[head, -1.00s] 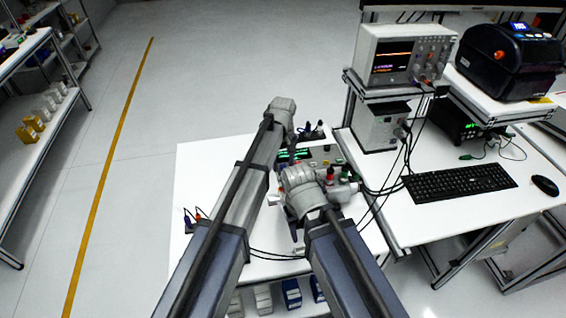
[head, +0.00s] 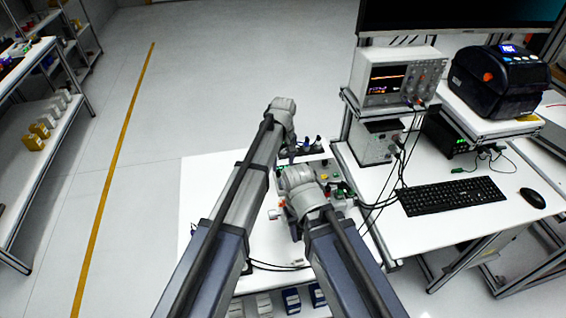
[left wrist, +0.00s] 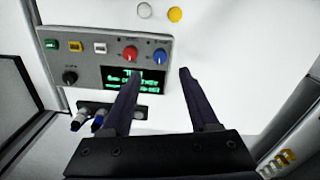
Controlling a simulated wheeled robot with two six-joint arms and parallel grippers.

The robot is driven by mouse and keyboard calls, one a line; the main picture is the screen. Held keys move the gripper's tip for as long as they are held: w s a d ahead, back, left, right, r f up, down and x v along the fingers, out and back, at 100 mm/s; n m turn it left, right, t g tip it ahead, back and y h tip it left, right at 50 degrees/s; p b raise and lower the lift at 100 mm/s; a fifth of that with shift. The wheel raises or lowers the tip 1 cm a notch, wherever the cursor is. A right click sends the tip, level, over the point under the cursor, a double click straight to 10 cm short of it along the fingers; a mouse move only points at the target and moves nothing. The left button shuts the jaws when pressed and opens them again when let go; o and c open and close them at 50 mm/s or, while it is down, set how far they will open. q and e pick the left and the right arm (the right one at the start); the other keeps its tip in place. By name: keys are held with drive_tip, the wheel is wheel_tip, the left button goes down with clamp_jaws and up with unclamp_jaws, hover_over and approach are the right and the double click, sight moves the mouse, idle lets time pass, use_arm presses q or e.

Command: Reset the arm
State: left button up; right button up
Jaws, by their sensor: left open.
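A grey control box (left wrist: 80,62) shows in the left wrist view, with green, yellow and white buttons, red and blue knobs, a black knob and a lit green display. It also shows partly in the head view (head: 328,172), behind my arms. My left gripper (left wrist: 160,72) is open and empty. In the head view my arms hide much of the box. The jaws of my right gripper are hidden.
An oscilloscope (head: 393,76), a dark printer (head: 500,80), a keyboard (head: 451,195) and a mouse (head: 532,198) are on the right bench. Black cables run between the bench and the box. The white table (head: 205,180) is clear at left. A shelf (head: 28,175) stands far left.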

idle(0.4)
use_arm(q)
drive_tip(key=s+a+m, duration=0.4)
drive_tip(key=s+a, duration=1.4)
drive_tip(key=s, duration=0.4)
drive_tip(key=s+d+f+m+y+b, duration=0.1)
drive_tip(key=s+d+m, duration=0.3)
drive_tip(key=d, duration=0.7)
drive_tip(key=shift+s+d, duration=0.15)
drive_tip(key=shift+s, duration=0.25)
drive_tip(key=shift+f, duration=0.1)
